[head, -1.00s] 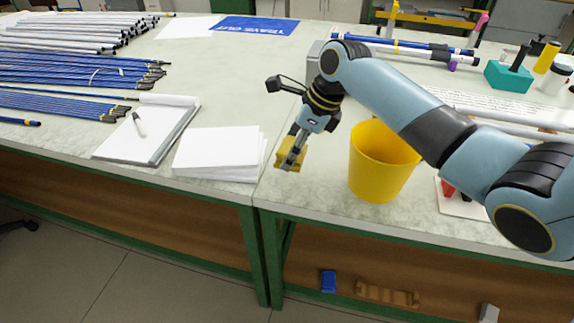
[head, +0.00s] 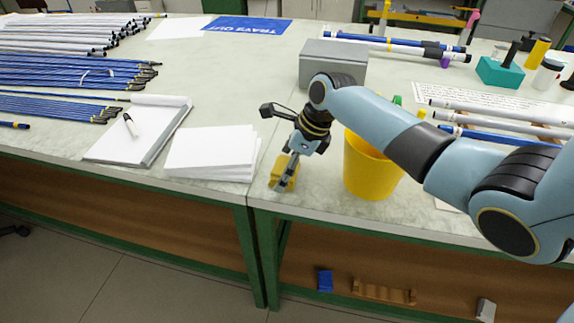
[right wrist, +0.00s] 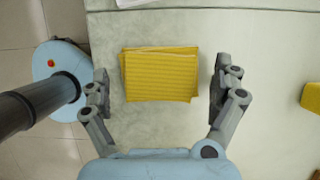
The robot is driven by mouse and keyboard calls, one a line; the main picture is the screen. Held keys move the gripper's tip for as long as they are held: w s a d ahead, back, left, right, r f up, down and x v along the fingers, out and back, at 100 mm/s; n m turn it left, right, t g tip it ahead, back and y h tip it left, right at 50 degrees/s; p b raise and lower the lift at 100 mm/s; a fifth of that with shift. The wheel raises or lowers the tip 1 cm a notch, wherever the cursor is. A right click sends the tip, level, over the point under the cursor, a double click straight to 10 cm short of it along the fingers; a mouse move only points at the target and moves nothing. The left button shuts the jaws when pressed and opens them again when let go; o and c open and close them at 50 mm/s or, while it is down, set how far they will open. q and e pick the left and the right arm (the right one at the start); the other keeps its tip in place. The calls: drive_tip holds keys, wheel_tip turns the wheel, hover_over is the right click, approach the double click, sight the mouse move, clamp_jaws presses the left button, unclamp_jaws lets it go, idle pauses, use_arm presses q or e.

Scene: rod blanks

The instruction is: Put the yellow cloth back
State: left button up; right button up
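The yellow cloth (head: 279,180) lies on the pale table near its front edge, between the paper stack and the yellow bucket. In the right wrist view it is a folded, ribbed rectangle (right wrist: 160,76) lying flat. My right gripper (head: 285,178) is directly over it. In the right wrist view its fingers (right wrist: 160,84) stand open on either side of the cloth, with a gap on both sides. My left gripper is not in view.
A yellow bucket (head: 370,170) stands just right of the cloth. A grey box (head: 333,66) stands behind. An unidentified yellow piece (right wrist: 312,97) shows at the right wrist view's edge.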

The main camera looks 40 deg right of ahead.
drive_tip(key=p+v, duration=0.2)
drive_tip(key=v, duration=1)
drive_tip(key=shift+r, duration=0.1)
idle(0.4)
